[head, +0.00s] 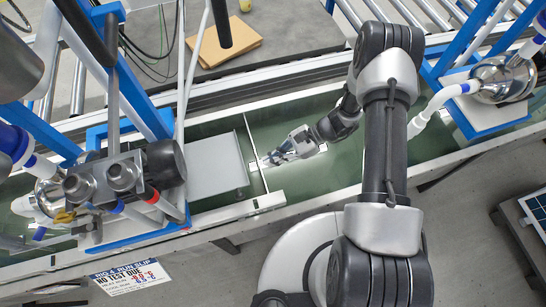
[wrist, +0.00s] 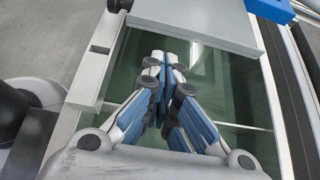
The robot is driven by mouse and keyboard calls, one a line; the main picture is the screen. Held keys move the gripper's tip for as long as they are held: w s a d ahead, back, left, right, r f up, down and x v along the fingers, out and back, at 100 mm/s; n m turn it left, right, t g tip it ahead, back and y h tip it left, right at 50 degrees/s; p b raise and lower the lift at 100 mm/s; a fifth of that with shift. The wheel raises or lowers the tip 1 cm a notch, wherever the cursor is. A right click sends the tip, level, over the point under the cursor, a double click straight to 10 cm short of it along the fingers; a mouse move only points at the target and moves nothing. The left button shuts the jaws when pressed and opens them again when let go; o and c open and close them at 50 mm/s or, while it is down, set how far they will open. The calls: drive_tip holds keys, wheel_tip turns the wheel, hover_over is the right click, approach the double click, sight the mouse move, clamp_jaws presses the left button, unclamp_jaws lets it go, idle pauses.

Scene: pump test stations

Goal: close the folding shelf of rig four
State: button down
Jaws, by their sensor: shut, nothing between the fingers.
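A flat light grey panel (head: 217,165), which looks like the folding shelf, lies level across the green trough beside the pump rig at left. Its near part shows at the top of the wrist view (wrist: 205,20). My gripper (head: 272,158) is over the green trough, just right of the panel's edge. In the wrist view my gripper (wrist: 166,60) has its fingertips together, with nothing between them, pointing towards the panel and apart from it. The panel's hinge and supports are not clear.
A slip reading "RIG 4 RUN SLIP, NO TEST DUE" (head: 130,276) lies below the left rig. The pump rig (head: 110,185) with hoses and blue frame crowds the panel's left side. Another pump (head: 500,80) stands at right. The trough's pale front rail (head: 240,211) runs below the panel.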

drive_tip(key=s+a+b, duration=0.1)
drive_tip(key=a, duration=0.5)
drive_tip(key=shift+s+a+r+b, duration=0.15)
drive_tip(key=shift+s+r+b, duration=0.05)
drive_tip(key=shift+s+b, duration=0.2)
